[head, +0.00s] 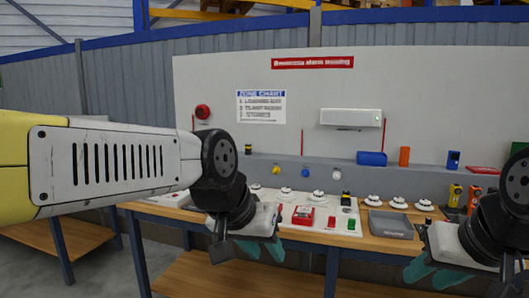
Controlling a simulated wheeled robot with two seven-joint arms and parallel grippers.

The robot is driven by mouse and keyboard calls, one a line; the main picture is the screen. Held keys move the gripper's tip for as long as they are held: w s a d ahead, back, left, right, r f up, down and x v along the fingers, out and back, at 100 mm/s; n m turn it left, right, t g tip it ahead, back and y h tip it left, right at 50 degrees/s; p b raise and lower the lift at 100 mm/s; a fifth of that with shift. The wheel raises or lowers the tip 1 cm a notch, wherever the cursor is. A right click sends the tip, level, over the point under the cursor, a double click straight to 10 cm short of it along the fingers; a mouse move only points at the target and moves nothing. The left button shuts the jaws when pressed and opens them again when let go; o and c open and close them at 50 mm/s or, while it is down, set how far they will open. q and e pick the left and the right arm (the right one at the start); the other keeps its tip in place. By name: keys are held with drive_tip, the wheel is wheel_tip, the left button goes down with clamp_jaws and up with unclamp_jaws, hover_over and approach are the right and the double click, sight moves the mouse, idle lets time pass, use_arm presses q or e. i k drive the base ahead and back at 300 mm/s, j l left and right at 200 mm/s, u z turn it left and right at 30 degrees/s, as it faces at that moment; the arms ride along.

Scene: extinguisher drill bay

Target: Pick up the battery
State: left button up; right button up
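I cannot make out for certain which item is the battery. A small dark block with a yellow part (346,199) stands on the bench right of centre and may be it; it is too small to tell. My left gripper (262,250) hangs at the bench's front edge, pointing down, with its teal fingertips apart and nothing seen between them. My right gripper (435,274) is at the lower right, in front of the bench, its teal fingertips also apart and apparently empty. Neither gripper touches the dark block. My arms hide parts of the bench.
The wooden bench (380,243) carries a red box (303,215), several white detectors (373,200), a grey tray (391,225) and yellow and orange devices (455,195). A blue bin (371,158) sits on the ledge behind. A lower shelf (90,238) shows at left.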

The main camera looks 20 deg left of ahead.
sight(248, 147)
drive_tip(key=z, duration=1.35)
drive_tip(key=u, duration=2)
drive_tip(key=i+j+z, duration=0.1)
drive_tip(key=z, duration=0.35)
drive_tip(key=i+j+z, duration=0.15)
drive_tip(key=z, duration=0.25)
drive_tip(key=i+j+z, duration=0.1)
drive_tip(key=j+z, duration=0.15)
drive_tip(key=z, duration=0.2)
drive_tip(key=i+j+z, duration=0.25)
drive_tip(key=j, duration=0.55)
drive_tip(key=j+z, duration=0.2)
drive_tip(key=j, duration=0.6)
drive_tip(key=i+j+z, duration=0.1)
drive_tip(key=j+z, duration=0.15)
drive_tip(key=j, duration=1.35)
